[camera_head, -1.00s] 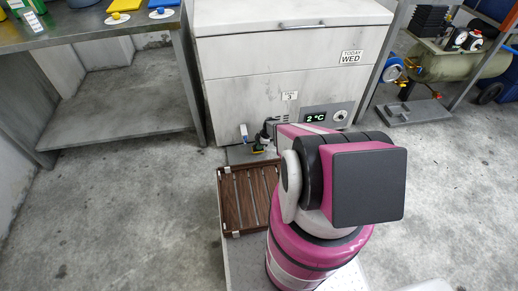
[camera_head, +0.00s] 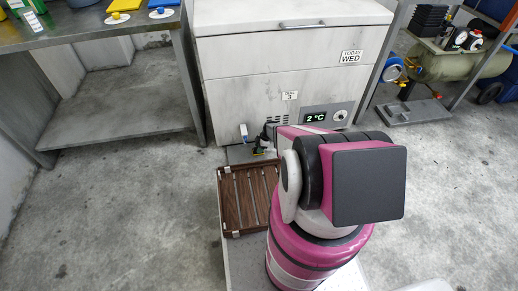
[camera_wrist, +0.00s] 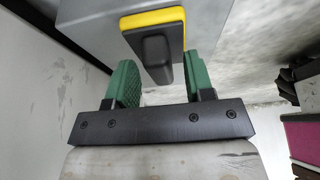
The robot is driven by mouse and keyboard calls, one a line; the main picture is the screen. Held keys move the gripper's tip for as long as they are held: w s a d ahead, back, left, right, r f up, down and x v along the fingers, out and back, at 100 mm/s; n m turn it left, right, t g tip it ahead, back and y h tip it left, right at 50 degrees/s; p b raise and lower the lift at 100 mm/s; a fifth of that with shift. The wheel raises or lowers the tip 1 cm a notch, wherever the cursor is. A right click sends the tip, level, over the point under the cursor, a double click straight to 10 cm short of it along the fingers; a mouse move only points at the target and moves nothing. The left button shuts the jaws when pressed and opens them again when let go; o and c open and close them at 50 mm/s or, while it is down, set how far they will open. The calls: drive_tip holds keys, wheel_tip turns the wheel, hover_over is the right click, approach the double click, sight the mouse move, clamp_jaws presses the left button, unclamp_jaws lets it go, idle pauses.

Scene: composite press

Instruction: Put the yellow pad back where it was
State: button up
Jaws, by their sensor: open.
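The yellow pad (camera_wrist: 152,17) shows at the top of the wrist view, with a black handle (camera_wrist: 154,50) on it. It lies against the face of a grey block (camera_wrist: 88,22). My gripper (camera_wrist: 158,62) is open, with one green finger on each side of the handle's near end and gaps visible on both sides. In the head view my gripper is small and partly hidden by my arm, in front of the white chest with the 2 °C display (camera_head: 233,98).
A brown slatted tray (camera_head: 247,200) lies beside my arm. A grey workbench (camera_head: 75,38) at the left carries a yellow board (camera_head: 122,5) and a blue board (camera_head: 163,3). A rack with a tank (camera_head: 462,62) stands at the right. The floor at the left is clear.

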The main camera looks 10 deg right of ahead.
drive_tip(key=v, duration=1.2)
drive_tip(key=s+a+r+m+h, duration=0.1)
drive_tip(key=s+r+m, duration=0.5)
drive_tip(key=r, duration=0.6)
drive_tip(key=s+a+r+m+h, duration=0.2)
drive_tip(key=s+r+m, duration=0.4)
drive_tip(key=r, duration=0.7)
drive_tip(key=s+a+r+m+h, duration=0.1)
drive_tip(key=s+a+r+m, duration=0.1)
drive_tip(key=s+r+m, duration=0.4)
drive_tip(key=s+r, duration=0.3)
drive_tip(key=r, duration=0.3)
drive_tip(key=shift+s+r, duration=0.25)
drive_tip(key=shift+s, duration=0.1)
